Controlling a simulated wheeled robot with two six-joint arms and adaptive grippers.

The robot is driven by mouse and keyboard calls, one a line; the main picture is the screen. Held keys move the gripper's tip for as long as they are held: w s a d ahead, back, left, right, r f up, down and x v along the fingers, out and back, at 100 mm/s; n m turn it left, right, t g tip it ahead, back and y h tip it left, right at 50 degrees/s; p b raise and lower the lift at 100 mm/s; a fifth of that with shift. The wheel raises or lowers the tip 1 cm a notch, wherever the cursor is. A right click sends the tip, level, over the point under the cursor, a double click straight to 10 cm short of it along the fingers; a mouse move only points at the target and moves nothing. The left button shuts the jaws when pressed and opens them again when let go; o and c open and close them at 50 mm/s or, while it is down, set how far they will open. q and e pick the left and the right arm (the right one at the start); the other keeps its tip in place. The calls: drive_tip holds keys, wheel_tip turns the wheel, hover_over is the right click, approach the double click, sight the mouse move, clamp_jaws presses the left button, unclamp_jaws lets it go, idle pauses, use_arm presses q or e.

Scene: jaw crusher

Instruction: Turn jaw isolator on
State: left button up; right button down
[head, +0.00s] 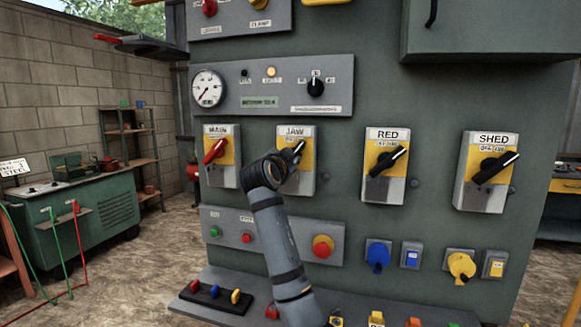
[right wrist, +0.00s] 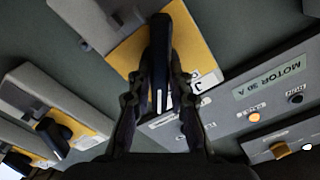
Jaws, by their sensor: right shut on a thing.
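The JAW isolator (head: 306,179) is a grey and yellow box on the green panel, between the MAIN and RED boxes. Its black rotary handle (right wrist: 160,50) has a white line and shows in the right wrist view between my fingers. My right gripper (right wrist: 157,88) is shut on this handle, with one finger on each side. In the head view my right gripper (head: 285,158) covers most of the handle; its tip points up and to the right.
The MAIN isolator (head: 222,175) with a red handle stands close on the left. The RED (head: 393,190) and SHED (head: 484,196) isolators are to the right. Above is a gauge panel (head: 270,88). Below are push buttons (head: 322,246) and a ledge with coloured levers (head: 212,292).

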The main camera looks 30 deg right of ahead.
drive_tip(key=shift+f+m+b, duration=0.2)
drive_tip(key=shift+m+b, duration=0.15)
drive_tip(key=shift+m, duration=0.15)
drive_tip(key=shift+r, duration=0.1)
drive_tip(key=c, duration=1.2)
unclamp_jaws()
drive_tip(key=shift+w, duration=0.15)
drive_tip(key=v, duration=1.2)
drive_tip(key=shift+d, duration=0.1)
